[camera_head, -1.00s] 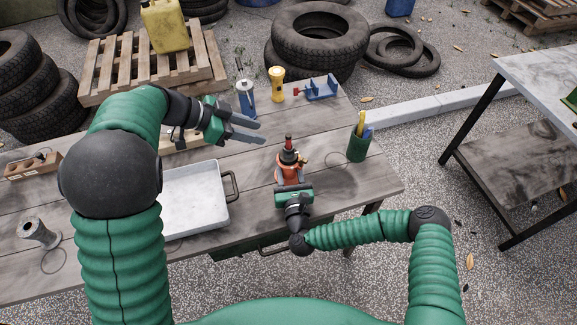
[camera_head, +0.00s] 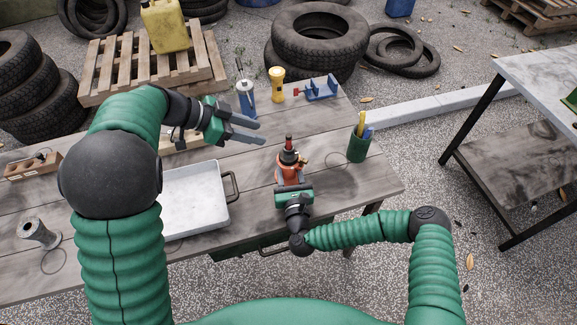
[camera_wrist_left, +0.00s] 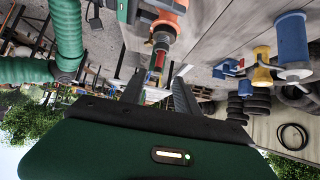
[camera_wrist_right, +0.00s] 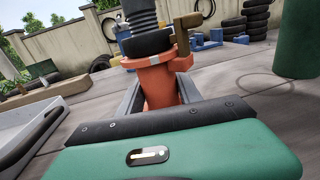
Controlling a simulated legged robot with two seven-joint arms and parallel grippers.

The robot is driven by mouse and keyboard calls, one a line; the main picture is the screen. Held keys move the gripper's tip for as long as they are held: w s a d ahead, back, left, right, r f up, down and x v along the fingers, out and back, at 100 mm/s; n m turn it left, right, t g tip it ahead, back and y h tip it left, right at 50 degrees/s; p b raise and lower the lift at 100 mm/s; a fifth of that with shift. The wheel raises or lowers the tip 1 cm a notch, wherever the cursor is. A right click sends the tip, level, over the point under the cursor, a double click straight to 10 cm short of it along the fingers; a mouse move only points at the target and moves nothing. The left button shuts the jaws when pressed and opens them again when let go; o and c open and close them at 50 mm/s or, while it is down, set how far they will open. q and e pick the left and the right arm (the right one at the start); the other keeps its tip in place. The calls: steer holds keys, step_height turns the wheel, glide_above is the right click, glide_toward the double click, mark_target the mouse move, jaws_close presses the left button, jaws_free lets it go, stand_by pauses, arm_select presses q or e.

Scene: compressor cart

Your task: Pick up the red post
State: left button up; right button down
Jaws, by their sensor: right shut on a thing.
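An orange fitting (camera_head: 288,174) with a black collar and a small brass part stands upright on the wooden bench. The red post (camera_head: 289,142) sticks up from its top, and it also shows in the left wrist view (camera_wrist_left: 158,62). My left gripper (camera_head: 264,133) is open and empty, to the left of the post in the head view, with its fingers apart and not touching it. My right gripper (camera_head: 293,188) is shut on the orange body, with one finger on each side in the right wrist view (camera_wrist_right: 158,98).
A white tray (camera_head: 190,203) lies left of the fitting. A green cup with pens (camera_head: 359,149) stands to the right. A yellow flashlight (camera_head: 277,85), a blue canister (camera_head: 247,100) and a blue vise (camera_head: 321,89) stand at the back edge. Bare planks lie between.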

arm_select(q)
steer(key=w+a+r+n+t+y, duration=0.1)
steer(key=w+r+n+t+y, duration=0.2)
steer(key=w+r+t, duration=0.4)
steer(key=w+a+r+n+t+y, duration=0.1)
steer(key=w+r+n+t+y, duration=0.25)
steer(key=w, duration=0.55)
steer(key=n+g+y, duration=0.2)
steer(key=n+g, duration=0.2)
steer(key=g, duration=0.5)
glide_toward(288, 136)
steer(key=a, duration=0.1)
steer(key=shift+g, duration=0.25)
steer(key=x, duration=0.7)
steer(key=d+x, duration=0.1)
steer(key=x, duration=0.3)
steer(key=shift+w+d, duration=0.1)
steer(key=shift+w, duration=0.05)
steer(key=shift+w+f, duration=0.1)
steer(key=shift+f, duration=0.1)
jaws_close()
